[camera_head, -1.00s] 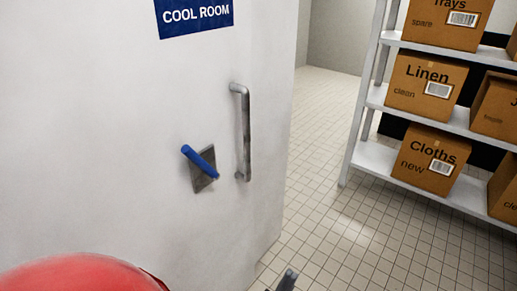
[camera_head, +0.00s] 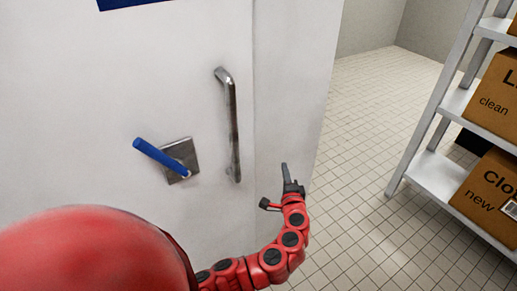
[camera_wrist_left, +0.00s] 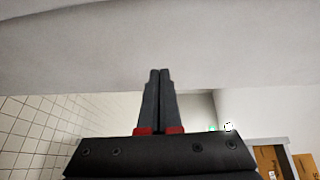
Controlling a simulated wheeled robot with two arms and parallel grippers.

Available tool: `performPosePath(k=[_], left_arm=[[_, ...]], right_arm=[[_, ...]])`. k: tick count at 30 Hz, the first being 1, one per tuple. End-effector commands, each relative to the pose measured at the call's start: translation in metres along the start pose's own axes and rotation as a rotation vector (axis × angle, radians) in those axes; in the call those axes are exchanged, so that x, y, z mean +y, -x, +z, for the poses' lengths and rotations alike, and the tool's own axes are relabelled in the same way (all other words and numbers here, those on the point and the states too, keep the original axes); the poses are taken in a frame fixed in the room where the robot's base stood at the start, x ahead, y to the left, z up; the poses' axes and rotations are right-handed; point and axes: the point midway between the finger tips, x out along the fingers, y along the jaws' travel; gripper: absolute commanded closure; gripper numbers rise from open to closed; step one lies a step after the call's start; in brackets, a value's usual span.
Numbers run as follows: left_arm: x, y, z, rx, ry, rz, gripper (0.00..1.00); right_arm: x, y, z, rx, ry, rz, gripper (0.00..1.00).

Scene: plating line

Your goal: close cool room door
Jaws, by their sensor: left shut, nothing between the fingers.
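The white cool room door (camera_head: 90,90) fills the left of the head view, with its thick edge face (camera_head: 285,90) turned toward me. It carries an upright metal pull handle (camera_head: 232,125) and a blue lever (camera_head: 158,155) on a square metal plate. The door frame is not visible. My left gripper (camera_head: 285,167) is in front of the edge face, right of the pull handle and apart from it. Its fingers are shut and empty in the left wrist view (camera_wrist_left: 159,72), below a pale surface. I cannot tell whether they touch the door. My right gripper is out of view.
A white shelf rack (camera_head: 432,172) with cardboard boxes (camera_head: 492,192) stands at the right. Tiled floor (camera_head: 365,150) lies clear between the door and the rack. Part of a blue sign (camera_head: 122,4) shows at the top of the door.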

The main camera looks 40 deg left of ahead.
Motion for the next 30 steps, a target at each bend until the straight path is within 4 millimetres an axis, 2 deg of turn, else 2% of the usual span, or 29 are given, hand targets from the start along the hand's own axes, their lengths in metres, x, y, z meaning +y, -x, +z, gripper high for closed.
performPosePath(k=[1, 3, 6, 11, 21, 29, 30], left_arm=[[-0.012, 0.0, 0.009, -0.051, -0.003, -0.024, 1.0], [-0.023, 0.001, 0.02, -0.107, -0.005, -0.045, 1.0], [-0.031, 0.0, 0.029, -0.149, -0.005, -0.058, 1.0], [-0.036, -0.015, 0.033, -0.158, -0.006, -0.061, 1.0], [-0.039, -0.069, 0.042, -0.159, -0.005, -0.059, 1.0], [-0.038, -0.097, 0.045, -0.153, -0.004, -0.057, 1.0], [-0.04, -0.095, 0.05, -0.152, -0.007, -0.058, 1.0]], right_arm=[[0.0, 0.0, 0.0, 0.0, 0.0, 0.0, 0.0], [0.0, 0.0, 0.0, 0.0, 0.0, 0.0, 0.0], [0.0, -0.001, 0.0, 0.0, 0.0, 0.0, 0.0], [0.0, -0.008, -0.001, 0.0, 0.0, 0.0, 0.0], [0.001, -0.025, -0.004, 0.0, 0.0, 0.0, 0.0], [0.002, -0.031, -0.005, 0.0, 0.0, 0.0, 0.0], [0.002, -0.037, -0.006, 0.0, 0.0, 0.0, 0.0]])
